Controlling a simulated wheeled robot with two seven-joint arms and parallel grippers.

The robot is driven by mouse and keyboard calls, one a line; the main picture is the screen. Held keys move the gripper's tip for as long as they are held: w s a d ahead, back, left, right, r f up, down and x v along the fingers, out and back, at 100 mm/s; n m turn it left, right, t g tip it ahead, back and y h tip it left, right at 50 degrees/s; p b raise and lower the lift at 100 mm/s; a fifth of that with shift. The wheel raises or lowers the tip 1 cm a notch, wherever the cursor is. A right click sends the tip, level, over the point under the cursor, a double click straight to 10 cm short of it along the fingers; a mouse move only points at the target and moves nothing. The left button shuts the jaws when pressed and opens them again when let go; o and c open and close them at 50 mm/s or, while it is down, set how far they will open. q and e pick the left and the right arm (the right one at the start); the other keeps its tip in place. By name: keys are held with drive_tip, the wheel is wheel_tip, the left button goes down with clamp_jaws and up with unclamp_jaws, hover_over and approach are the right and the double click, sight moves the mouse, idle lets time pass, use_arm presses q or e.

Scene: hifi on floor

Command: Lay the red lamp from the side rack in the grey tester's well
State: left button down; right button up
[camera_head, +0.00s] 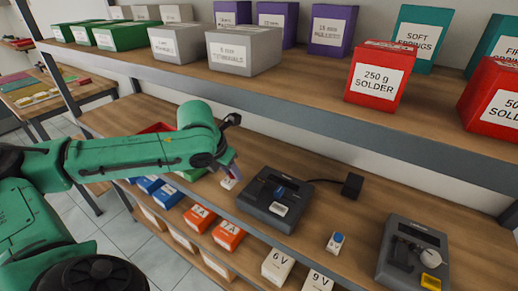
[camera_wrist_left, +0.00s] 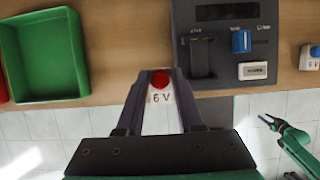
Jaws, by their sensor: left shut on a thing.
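The red lamp (camera_wrist_left: 160,82) has a red round top and a pale body marked 6 V. My left gripper (camera_wrist_left: 158,88) is shut on it. In the head view the lamp (camera_head: 228,183) hangs below the left gripper (camera_head: 233,171), left of a dark grey tester (camera_head: 268,212). The tester also shows in the wrist view (camera_wrist_left: 215,82), with a dark recess (camera_wrist_left: 201,52), a blue switch and a white labelled button. The lamp is apart from the tester. A small arm end (camera_wrist_left: 270,122), seemingly my right gripper, shows at right; its jaws are unclear. I cannot identify the side rack.
A green bin (camera_wrist_left: 42,92) lies left of the lamp. A blue-topped white block (camera_head: 335,243) and a second grey device (camera_head: 436,238) stand right of the tester. A dark adapter (camera_head: 352,186) is behind. A shelf with boxes (camera_head: 440,120) overhangs. Labelled boxes (camera_head: 277,266) sit below.

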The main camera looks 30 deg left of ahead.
use_arm(q)
drive_tip(key=w+p, duration=0.4)
drive_tip(key=w, duration=1.1)
drive_tip(key=f+p, duration=0.1)
drive_tip(key=f, duration=0.2)
drive_tip(key=f+p, duration=0.1)
drive_tip(key=f, duration=0.2)
drive_tip(key=shift+a+f+p, duration=0.2)
drive_tip(key=shift+f+p, duration=0.1)
drive_tip(key=shift+f, duration=0.05)
drive_tip(key=shift+w+f, duration=0.15)
drive_tip(key=shift+f, duration=0.4)
drive_tip(key=c, duration=0.5)
unclamp_jaws()
drive_tip(key=shift+c, duration=0.2)
drive_tip(key=shift+r, duration=0.1)
drive_tip(key=b+v, duration=0.1)
drive_tip(key=v, duration=0.6)
drive_tip(key=shift+r, duration=0.3)
